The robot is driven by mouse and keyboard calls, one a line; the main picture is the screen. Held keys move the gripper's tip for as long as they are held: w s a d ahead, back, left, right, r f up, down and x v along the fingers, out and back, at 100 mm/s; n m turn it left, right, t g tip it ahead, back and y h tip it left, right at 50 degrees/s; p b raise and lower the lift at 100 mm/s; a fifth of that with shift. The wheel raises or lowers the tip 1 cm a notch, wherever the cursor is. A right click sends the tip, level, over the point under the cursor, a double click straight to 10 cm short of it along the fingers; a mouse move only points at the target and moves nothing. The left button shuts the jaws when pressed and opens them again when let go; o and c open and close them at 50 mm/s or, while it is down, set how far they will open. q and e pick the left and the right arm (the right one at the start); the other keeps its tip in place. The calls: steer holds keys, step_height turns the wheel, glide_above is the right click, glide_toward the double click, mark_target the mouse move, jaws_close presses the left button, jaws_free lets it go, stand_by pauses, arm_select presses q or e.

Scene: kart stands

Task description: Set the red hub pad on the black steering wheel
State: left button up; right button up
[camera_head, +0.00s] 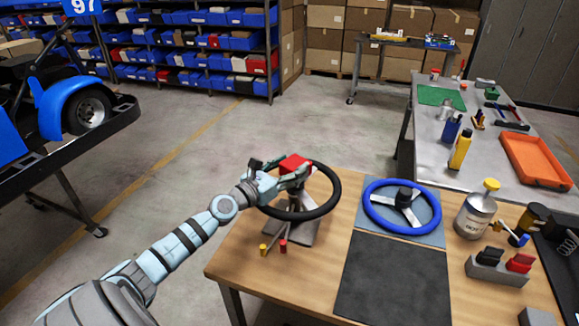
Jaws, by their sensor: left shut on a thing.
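The black steering wheel (334,201) is mounted tilted on a grey stand (290,233) at the left of the wooden table. My left gripper (294,168) is shut on the red hub pad (291,162) and holds it over the upper left part of the wheel. The gripper and the pad hide part of the wheel's rim and centre. I cannot tell whether the pad touches the hub. My right gripper is not in view.
A blue steering wheel (371,216) lies right of the black one, behind a dark mat (392,283). A can (474,217) and a grey block with black and red pieces (497,270) stand further right. A metal table with an orange tray (535,160) is behind.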

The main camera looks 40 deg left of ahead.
mark_target(287, 172)
arm_select(q)
steer(key=shift+f+b, duration=0.35)
steer(key=shift+f, duration=0.1)
steer(key=o, duration=0.9)
steer(key=shift+s, duration=0.25)
steer(key=s+b, duration=0.1)
steer(key=s, duration=0.1)
steer(key=s+b, duration=0.1)
steer(key=s, duration=0.2)
steer(key=shift+a+f+b, duration=0.15)
steer(key=shift+f+b, duration=0.05)
steer(key=shift+b, duration=0.15)
steer(key=s, duration=0.3)
steer(key=shift+r, duration=0.1)
steer(key=p, duration=0.1)
steer(key=s+p, duration=0.1)
steer(key=shift+s+a+r+p, duration=0.2)
steer(key=shift+s+r+p, duration=0.05)
steer(key=shift+r+p, duration=0.1)
steer(key=shift+s+f, duration=0.2)
steer(key=shift+s, duration=0.3)
